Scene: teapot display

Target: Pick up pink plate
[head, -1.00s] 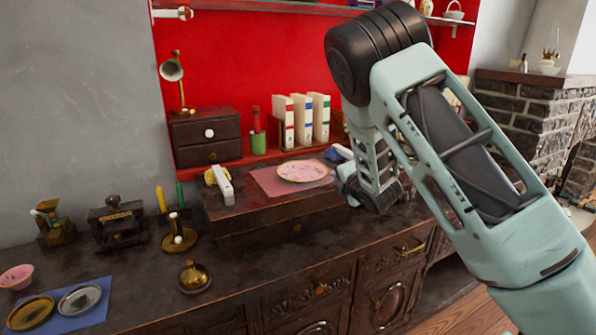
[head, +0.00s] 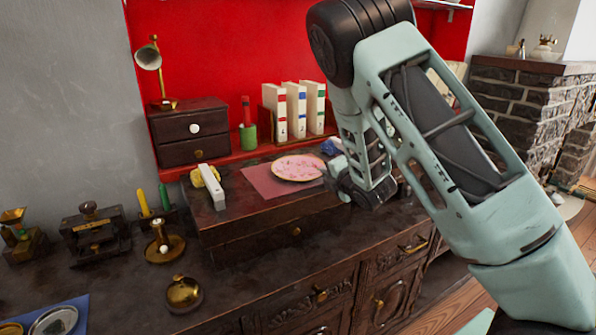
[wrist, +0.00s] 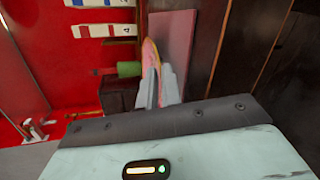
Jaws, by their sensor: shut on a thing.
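The pink plate (head: 298,168) has a pale yellowish rim and lies over a pink mat (head: 262,183) on a dark wooden box. My gripper (head: 325,169) is at the plate's right edge in the head view, partly hidden by my arm. In the wrist view the plate (wrist: 149,54) shows nearly edge-on, and my gripper (wrist: 160,80) is shut on its rim. The mat (wrist: 174,45) is beside it there. I cannot tell whether the plate is clear of the mat.
White binders (head: 296,110) and a green cup (head: 248,135) stand behind the plate. A white stapler-like object (head: 212,190) is left of the mat. Bare counter lies in front.

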